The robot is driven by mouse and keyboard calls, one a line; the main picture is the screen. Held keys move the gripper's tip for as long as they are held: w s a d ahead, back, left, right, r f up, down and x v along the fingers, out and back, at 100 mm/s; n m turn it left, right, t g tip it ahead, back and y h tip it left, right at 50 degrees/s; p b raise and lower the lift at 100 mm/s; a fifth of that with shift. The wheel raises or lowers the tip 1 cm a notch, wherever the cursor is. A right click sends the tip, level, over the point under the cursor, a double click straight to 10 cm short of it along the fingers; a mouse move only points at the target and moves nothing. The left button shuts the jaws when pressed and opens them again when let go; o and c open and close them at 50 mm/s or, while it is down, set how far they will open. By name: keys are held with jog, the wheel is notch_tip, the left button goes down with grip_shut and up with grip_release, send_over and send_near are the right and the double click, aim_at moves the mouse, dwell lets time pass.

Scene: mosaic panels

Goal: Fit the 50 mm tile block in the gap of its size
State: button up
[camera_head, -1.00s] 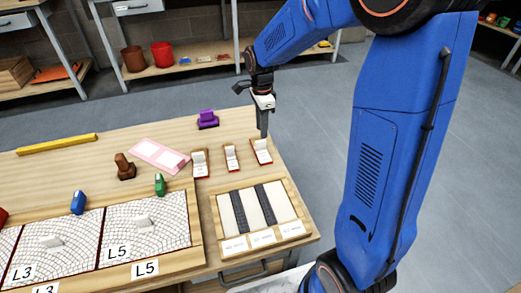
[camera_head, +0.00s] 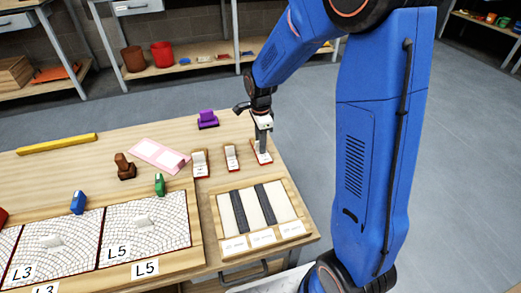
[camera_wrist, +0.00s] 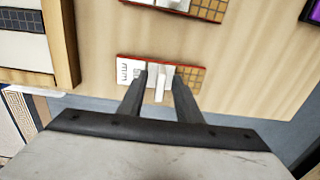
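My gripper (camera_head: 263,151) is down at the rightmost of three small red-edged holders (camera_head: 266,158). In the wrist view its two fingers (camera_wrist: 161,84) stand apart, one on each side of a white upright block (camera_wrist: 160,82) in that holder (camera_wrist: 190,68). Whether the fingers touch the block is unclear. The holder's card carries print too small to read. Two similar holders, the middle one (camera_head: 231,157) and the left one (camera_head: 200,163), also hold pale pieces. A wooden-framed panel (camera_head: 296,200) in front has dark strips between pale areas, with three label cards along its front edge, unreadable.
Left of the panel is a wooden board with mosaic fields marked L3 and L5 (camera_head: 172,222). A green stamp-like piece (camera_head: 159,185), a brown one (camera_head: 125,166), a purple one (camera_head: 207,119) and a pink sheet (camera_head: 155,153) lie around. The table's right edge is close to my gripper.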

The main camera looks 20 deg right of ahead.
grip_shut()
